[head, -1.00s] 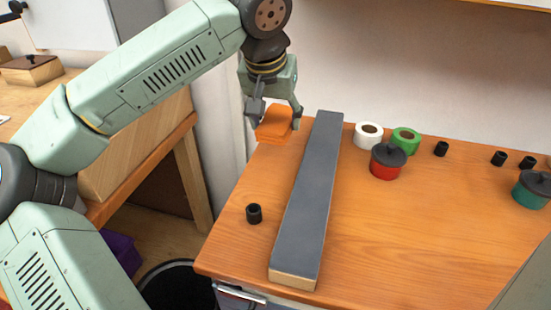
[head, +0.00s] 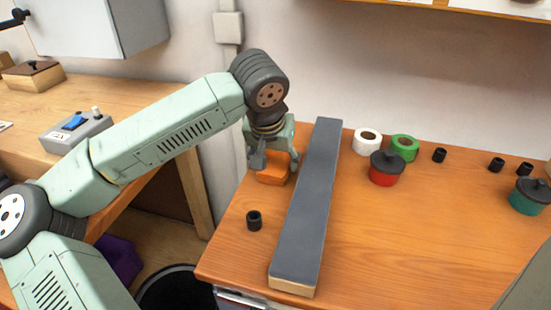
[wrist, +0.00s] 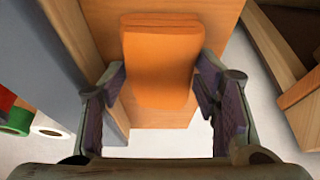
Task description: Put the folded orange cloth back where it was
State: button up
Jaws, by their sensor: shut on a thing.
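The folded orange cloth (head: 271,178) is between the fingers of my gripper (head: 276,165), over the far left part of the wooden bench top (head: 390,235). It is just left of the long grey-topped board (head: 308,200) and apart from it. In the wrist view the cloth (wrist: 160,60) lies flat and level between the two fingers of my gripper (wrist: 162,92), which is shut on it. The cloth is low over the bench. I cannot tell whether its underside touches the wood.
A black ring (head: 254,220) stands nearer on the left strip. Right of the board are a white roll (head: 367,141), a green roll (head: 404,147) and a red lidded pot (head: 386,170). The bench's left edge is close to the cloth.

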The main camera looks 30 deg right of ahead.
jog(key=o, duration=0.7)
jog(key=shift+r, duration=0.1)
